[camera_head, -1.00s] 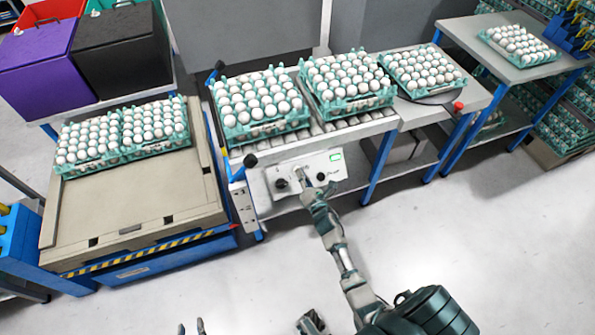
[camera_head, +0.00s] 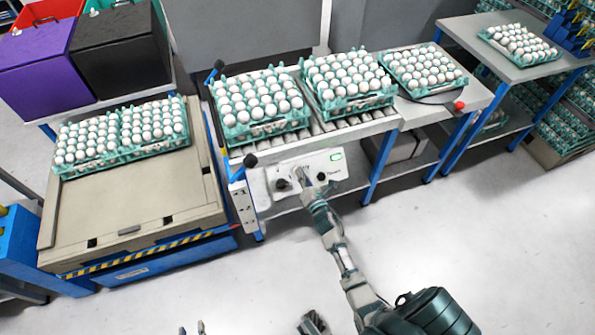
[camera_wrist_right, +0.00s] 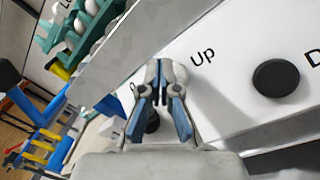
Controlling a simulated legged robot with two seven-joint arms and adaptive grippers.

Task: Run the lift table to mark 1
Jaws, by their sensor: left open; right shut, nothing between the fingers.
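The lift table (camera_head: 130,205), a beige platform with a yellow-black striped edge, stands at the left and bears two egg trays at its back. My right gripper (camera_head: 302,178) is at this panel, shut and empty. Contact cannot be told. Another button (camera_wrist_right: 277,77) is by a cut-off "D" label. My open left gripper (camera_head: 192,329) is at the bottom edge.
Two egg trays (camera_head: 262,125) stand on the rollers, another on the adjoining table (camera_head: 470,98) near a red knob. A purple box (camera_head: 38,70) and a black box (camera_head: 120,55) stand behind the lift table. The floor at the right front is clear.

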